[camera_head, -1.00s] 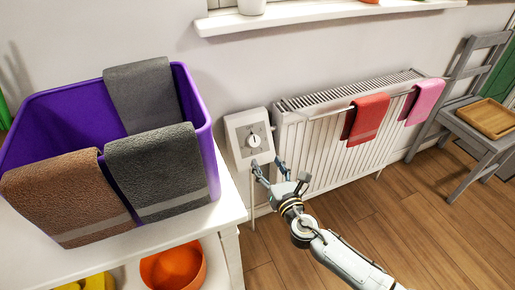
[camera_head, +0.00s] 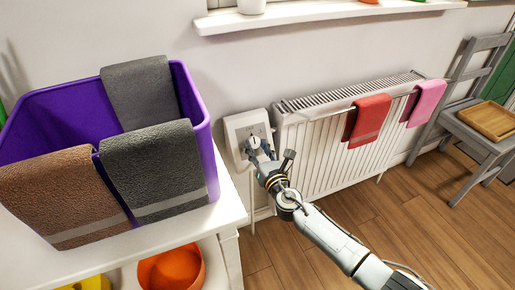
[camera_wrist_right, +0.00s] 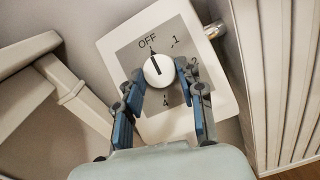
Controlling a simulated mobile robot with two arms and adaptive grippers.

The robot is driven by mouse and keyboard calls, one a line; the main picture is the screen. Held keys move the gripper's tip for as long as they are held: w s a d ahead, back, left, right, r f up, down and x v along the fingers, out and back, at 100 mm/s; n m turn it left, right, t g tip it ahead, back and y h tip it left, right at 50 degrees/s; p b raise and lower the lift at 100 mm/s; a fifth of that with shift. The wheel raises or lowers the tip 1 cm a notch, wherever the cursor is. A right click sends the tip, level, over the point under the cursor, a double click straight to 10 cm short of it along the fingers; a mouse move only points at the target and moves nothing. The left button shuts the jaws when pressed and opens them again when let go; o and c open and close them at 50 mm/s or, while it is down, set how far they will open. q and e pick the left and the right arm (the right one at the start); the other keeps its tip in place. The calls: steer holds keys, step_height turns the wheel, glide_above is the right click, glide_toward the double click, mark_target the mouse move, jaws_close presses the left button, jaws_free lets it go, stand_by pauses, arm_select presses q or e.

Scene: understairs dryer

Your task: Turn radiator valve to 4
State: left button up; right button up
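The radiator valve is a white round knob (camera_wrist_right: 158,70) on a grey dial plate in a white box (camera_wrist_right: 112,48). Its black pointer line is directed at OFF; the marks 1, 2 and 4 also show on the plate. In the head view the box (camera_head: 233,128) is on the wall left of the radiator. My right gripper (camera_wrist_right: 160,75) is open, with one blue-grey finger on each side of the knob's lower half. Whether the fingers touch the knob I cannot tell. It also shows in the head view (camera_head: 262,147). My left gripper is not in view.
The white radiator (camera_head: 335,150) stands right of the box, with a red towel (camera_head: 369,119) and a pink towel (camera_head: 427,102) on it. A white table (camera_head: 228,208) with a purple bin (camera_head: 203,125) stands at left. A grey chair (camera_head: 465,115) is at right.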

steer(key=c, duration=0.5)
steer(key=shift+m, duration=0.3)
steer(key=shift+a+m+h, duration=0.15)
steer(key=shift+m+h, duration=0.45)
steer(key=m+h, duration=0.1)
steer(key=m, duration=0.2)
steer(key=shift+a+h+p, duration=0.1)
steer(key=shift+h+p, duration=0.2)
steer(key=shift+p, duration=0.05)
steer(key=m+h, duration=0.1)
steer(key=m, duration=0.2)
steer(key=shift+a+r+h, duration=0.1)
steer(key=shift+a+h, duration=0.05)
steer(key=shift+h, duration=0.15)
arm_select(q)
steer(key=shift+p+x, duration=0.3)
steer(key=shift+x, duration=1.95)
arm_select(e)
steer(key=shift+m+g+h, duration=0.3)
steer(key=shift+m+h, duration=0.1)
steer(key=shift+m, duration=0.4)
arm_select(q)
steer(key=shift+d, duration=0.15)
